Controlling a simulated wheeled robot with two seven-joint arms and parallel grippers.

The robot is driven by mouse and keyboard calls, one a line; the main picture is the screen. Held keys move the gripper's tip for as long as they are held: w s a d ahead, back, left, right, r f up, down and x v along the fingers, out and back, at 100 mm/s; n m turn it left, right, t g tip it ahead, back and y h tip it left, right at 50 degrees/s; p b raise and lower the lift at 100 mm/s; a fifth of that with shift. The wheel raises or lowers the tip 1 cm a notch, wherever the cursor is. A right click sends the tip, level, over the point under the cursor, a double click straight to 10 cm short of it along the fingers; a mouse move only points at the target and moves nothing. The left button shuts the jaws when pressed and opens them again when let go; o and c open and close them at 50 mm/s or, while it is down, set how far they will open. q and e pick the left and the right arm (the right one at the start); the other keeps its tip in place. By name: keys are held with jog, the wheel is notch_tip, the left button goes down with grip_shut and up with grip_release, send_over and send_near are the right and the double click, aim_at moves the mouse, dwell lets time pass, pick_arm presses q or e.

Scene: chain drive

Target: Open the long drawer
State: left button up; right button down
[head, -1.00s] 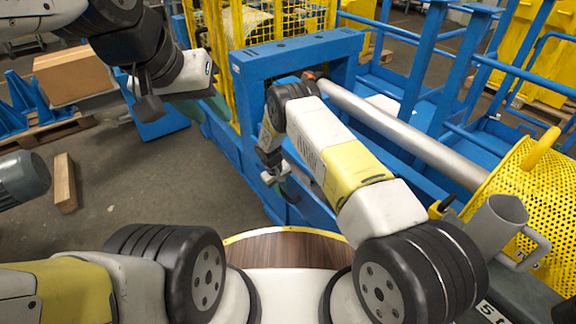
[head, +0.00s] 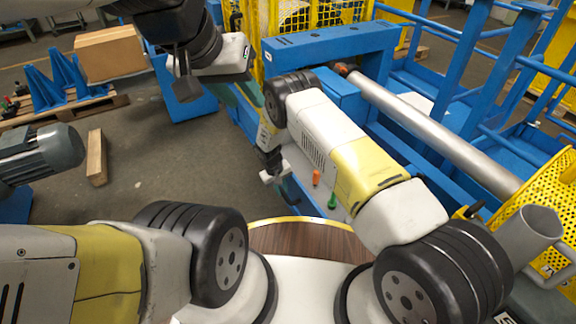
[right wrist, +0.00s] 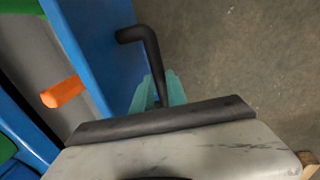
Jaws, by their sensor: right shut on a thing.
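The long drawer stands pulled out of the blue frame; its blue front panel (right wrist: 100,55) runs across the right wrist view. Its grey inside (head: 342,213) shows in the head view, with an orange item (head: 316,177) and a green item (head: 332,201) in it. The black bent handle (right wrist: 148,52) sticks out from the front. My right gripper (right wrist: 160,92) has its teal fingers shut around the handle; in the head view it is low beside the drawer (head: 277,183). My left gripper (head: 244,98) is higher, in front of the blue frame; its finger gap cannot be made out.
A blue frame (head: 330,42) and a long grey roller (head: 440,135) stand behind my right arm. A yellow perforated guard (head: 557,205) is at the right. A grey motor (head: 40,155) and a wooden block (head: 96,158) are at the left. Floor (head: 160,160) left of the drawer is clear.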

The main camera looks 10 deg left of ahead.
jog(key=c, duration=1.3)
grip_release()
jog(key=r, duration=0.5)
jog(key=a+r, duration=0.1)
jog(key=r, duration=0.1)
jog(key=shift+s+a+r, duration=0.1)
jog(key=shift+s+r, duration=0.25)
jog(key=shift+s, duration=0.05)
